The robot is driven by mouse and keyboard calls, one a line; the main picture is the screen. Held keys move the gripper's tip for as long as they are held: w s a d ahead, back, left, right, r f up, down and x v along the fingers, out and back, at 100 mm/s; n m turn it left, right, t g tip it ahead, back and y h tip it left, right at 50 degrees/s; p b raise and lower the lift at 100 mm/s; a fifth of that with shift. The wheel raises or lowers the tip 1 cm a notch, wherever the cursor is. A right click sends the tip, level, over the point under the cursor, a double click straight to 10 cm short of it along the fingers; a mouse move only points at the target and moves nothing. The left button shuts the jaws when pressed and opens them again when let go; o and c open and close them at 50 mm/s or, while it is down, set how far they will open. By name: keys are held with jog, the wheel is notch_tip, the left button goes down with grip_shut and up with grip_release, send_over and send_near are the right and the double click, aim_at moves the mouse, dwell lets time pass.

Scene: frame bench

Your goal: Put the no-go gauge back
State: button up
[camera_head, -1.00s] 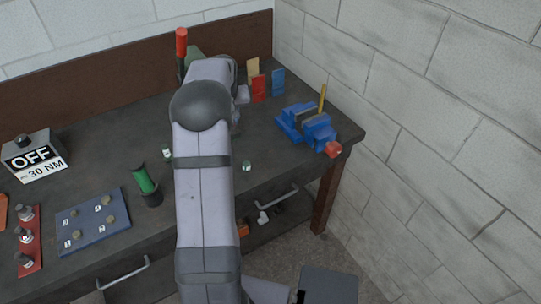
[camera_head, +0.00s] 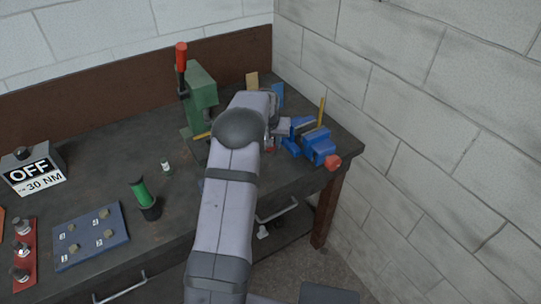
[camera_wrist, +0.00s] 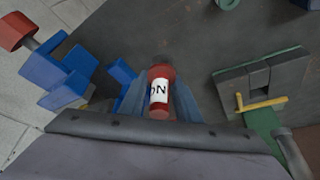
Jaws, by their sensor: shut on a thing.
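The no-go gauge (camera_wrist: 160,92) is a red cylinder with a white label, on which "NO" can be read. In the wrist view it lies between the two fingers of my gripper (camera_wrist: 160,95), which is shut on it. In the head view my arm hides most of the gripper, which is just left of the blue vise (camera_head: 318,145). A green cylinder (camera_head: 139,191), perhaps the other gauge, stands in a black base (camera_head: 151,211) at the front of the bench.
The vise (camera_wrist: 62,75) is to the left in the wrist view. A green press (camera_head: 201,86) with a red handle stands at the back. A small pale cylinder (camera_head: 165,167), a blue plate (camera_head: 90,238) and an OFF box (camera_head: 33,170) are on the bench. Bare bench lies around the small cylinder.

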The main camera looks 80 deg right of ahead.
jog(key=p, duration=0.2)
send_over(271, 163)
jog(key=shift+a+f, duration=0.1)
jog(key=shift+f, duration=2.95)
jog(key=shift+f, duration=0.2)
jog(key=o, duration=1.1)
jog(key=shift+o, duration=0.2)
jog(key=shift+r, duration=0.15)
jog(key=shift+r, duration=0.4)
jog(key=b+v, duration=0.3)
jog(key=v, duration=0.8)
jog(key=shift+a+b, duration=0.15)
jog(key=shift+b, duration=0.25)
